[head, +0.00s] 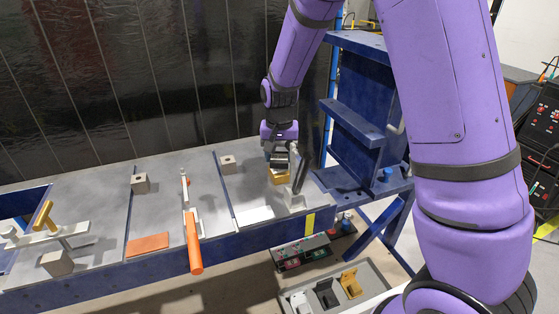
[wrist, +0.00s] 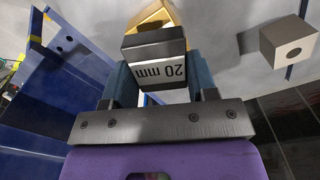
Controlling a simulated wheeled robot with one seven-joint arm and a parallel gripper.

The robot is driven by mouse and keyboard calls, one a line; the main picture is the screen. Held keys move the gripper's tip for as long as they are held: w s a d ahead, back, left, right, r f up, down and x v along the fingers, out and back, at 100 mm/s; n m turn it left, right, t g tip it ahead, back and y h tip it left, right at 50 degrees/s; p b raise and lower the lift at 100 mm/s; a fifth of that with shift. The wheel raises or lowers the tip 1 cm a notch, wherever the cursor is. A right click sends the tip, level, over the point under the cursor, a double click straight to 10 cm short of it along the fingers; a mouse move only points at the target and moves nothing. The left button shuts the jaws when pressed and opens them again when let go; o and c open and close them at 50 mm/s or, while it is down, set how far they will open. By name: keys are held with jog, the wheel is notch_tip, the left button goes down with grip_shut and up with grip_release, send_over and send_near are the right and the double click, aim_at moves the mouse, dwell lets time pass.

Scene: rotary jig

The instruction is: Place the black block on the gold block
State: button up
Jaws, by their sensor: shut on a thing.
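My gripper (head: 280,157) is shut on the black block (wrist: 155,45), which carries a white "20 mm" label. The block sits between the two fingers in the wrist view (wrist: 160,72). The gold block (head: 281,178) stands on the grey table at the right, directly below my gripper in the head view. In the wrist view the gold block (wrist: 155,14) shows just beyond the black block and is partly hidden by it. I cannot tell whether the two blocks touch.
A grey clamp with a dark upright handle (head: 298,190) stands close to the right of the gold block. A small beige block with a hole (head: 228,165) is to the left. The blue steel frame (head: 360,130) rises at the right. An orange-handled clamp (head: 194,240) lies further left.

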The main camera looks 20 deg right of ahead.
aim_at(280, 156)
jog(key=shift+f, duration=1)
jog(key=shift+f, duration=0.15)
jog(key=o, duration=1.2)
notch_tip(280, 156, up, 12)
jog(key=shift+s+r, duration=0.1)
jog(key=shift+r, duration=0.15)
